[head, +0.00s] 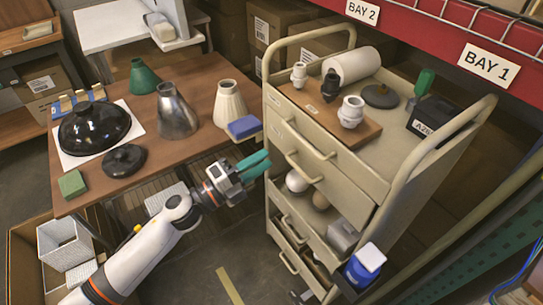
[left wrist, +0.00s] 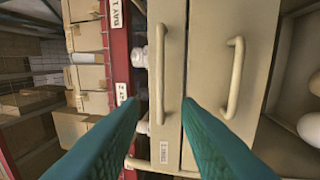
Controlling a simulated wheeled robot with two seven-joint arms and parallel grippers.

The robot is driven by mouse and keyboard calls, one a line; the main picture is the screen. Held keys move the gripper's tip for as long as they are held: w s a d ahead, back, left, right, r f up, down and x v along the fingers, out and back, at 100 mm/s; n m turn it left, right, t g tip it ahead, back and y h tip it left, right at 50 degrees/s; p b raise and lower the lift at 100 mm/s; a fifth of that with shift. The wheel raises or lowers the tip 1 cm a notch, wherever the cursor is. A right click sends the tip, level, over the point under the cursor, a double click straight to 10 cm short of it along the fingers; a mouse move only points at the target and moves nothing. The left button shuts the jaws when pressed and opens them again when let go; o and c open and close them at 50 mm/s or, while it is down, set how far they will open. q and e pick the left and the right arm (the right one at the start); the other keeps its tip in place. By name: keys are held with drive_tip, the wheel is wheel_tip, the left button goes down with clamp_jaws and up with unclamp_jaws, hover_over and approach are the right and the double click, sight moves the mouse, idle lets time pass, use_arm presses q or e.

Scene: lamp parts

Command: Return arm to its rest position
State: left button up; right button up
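My left gripper (head: 254,165) has teal fingers and reaches in front of the cart's left side, below the table's right corner. In the left wrist view the gripper (left wrist: 161,104) shows its two fingers apart with nothing between them. Beyond them are the cart's beige drawer fronts (left wrist: 202,62) with bar handles. I cannot tell from the pictures whether the fingertips touch the cart. My white left arm (head: 150,250) comes in from the lower left. My right gripper is not in view.
A wooden table (head: 205,80) holds a black dome shade (head: 95,126), a silver cone shade (head: 176,112), a green shade (head: 143,77) and a cream shade (head: 230,106). The beige cart (head: 345,165) carries white sockets (head: 351,112) on a board. Open boxes stand at lower left.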

use_arm(q)
drive_tip(key=shift+a, duration=0.1)
idle(0.4)
drive_tip(key=w+a+f+n+t+y, duration=0.1)
drive_tip(key=a+f+n+y, duration=0.25)
drive_tip(key=f, duration=0.45)
drive_tip(key=a+f+n+t+y, duration=0.1)
drive_tip(key=a+f+n+y, duration=0.3)
drive_tip(key=f, duration=0.4)
drive_tip(key=w+a+f+n+t+y, duration=0.1)
drive_tip(key=a+f+n+y, duration=0.15)
drive_tip(key=f+n, duration=0.45)
drive_tip(key=s+a+f+n+g+y, duration=0.1)
drive_tip(key=s+a+f, duration=0.15)
drive_tip(key=f, duration=0.35)
drive_tip(key=s+a+f+n+g+y, duration=0.1)
drive_tip(key=s+a+f+y, duration=0.15)
drive_tip(key=f, duration=0.25)
drive_tip(key=s+a+f+n+g+y, duration=0.1)
drive_tip(key=s+a+f+n+g, duration=0.2)
drive_tip(key=s+f, duration=0.65)
drive_tip(key=s+a+f+n+g+y, duration=0.2)
drive_tip(key=s+f+n+g, duration=0.1)
drive_tip(key=s+f, duration=0.6)
drive_tip(key=s+f+n+g, duration=0.2)
drive_tip(key=s, duration=0.9)
drive_tip(key=s+f+n+g, duration=0.2)
drive_tip(key=s+f+g, duration=0.1)
drive_tip(key=s, duration=0.8)
drive_tip(key=shift+a, duration=0.15)
